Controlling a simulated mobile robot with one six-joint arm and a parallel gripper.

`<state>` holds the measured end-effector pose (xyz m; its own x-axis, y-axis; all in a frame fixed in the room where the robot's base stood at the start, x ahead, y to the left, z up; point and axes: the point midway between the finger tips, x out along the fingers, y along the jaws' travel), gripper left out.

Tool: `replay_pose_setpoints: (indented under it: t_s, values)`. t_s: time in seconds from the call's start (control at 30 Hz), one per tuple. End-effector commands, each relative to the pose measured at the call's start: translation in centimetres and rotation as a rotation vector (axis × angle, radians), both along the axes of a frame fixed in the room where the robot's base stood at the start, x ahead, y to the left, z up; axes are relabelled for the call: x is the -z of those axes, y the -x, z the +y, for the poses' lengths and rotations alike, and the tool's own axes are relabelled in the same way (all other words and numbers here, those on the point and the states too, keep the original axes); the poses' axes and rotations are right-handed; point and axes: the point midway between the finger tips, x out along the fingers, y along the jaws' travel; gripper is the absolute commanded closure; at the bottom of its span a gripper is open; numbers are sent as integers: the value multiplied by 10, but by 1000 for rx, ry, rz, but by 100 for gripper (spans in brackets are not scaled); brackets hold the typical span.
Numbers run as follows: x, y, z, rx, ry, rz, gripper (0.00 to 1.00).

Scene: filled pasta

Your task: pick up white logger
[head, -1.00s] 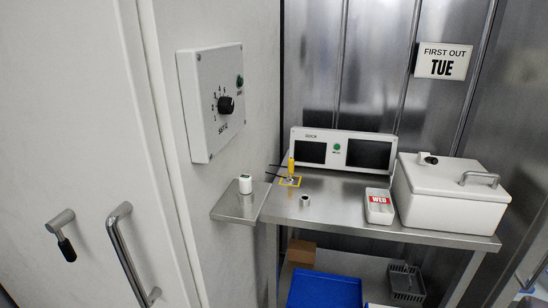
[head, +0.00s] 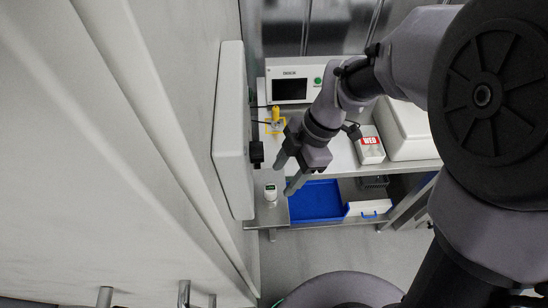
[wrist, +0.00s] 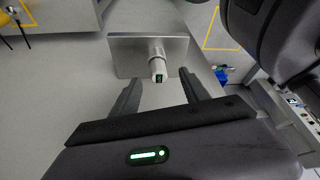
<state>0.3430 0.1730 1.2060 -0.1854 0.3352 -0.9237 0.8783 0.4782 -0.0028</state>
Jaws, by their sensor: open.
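The white logger (head: 270,191) is a small white cylinder with a dark green display. It stands on a small steel side shelf (head: 262,217) at the left end of the bench. In the wrist view the logger (wrist: 158,72) lies ahead of and between the two fingers, above the bare shelf plate (wrist: 125,52). My gripper (head: 284,176) is open, its fingers spread, above and to the right of the logger in the head view. In the wrist view my gripper (wrist: 160,92) is empty, and its fingertips appear short of the logger.
A wall control box (head: 231,130) with a black knob (head: 257,153) juts out left of the gripper. The steel bench holds a yellow probe (head: 276,114), a display unit (head: 290,88), a WED box (head: 369,145) and a white lidded box (head: 408,130). A blue tray (head: 318,202) sits below.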

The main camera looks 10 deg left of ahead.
Motion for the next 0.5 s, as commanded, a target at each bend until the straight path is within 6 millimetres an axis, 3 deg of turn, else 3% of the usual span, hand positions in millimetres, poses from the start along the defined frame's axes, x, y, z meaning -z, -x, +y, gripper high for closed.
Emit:
replay_pose_setpoints:
  t_s: [0.37,0.5]
  values:
    - [52,12,31,0,0,1,46]
    - [59,13,34,1,1,-1,46]
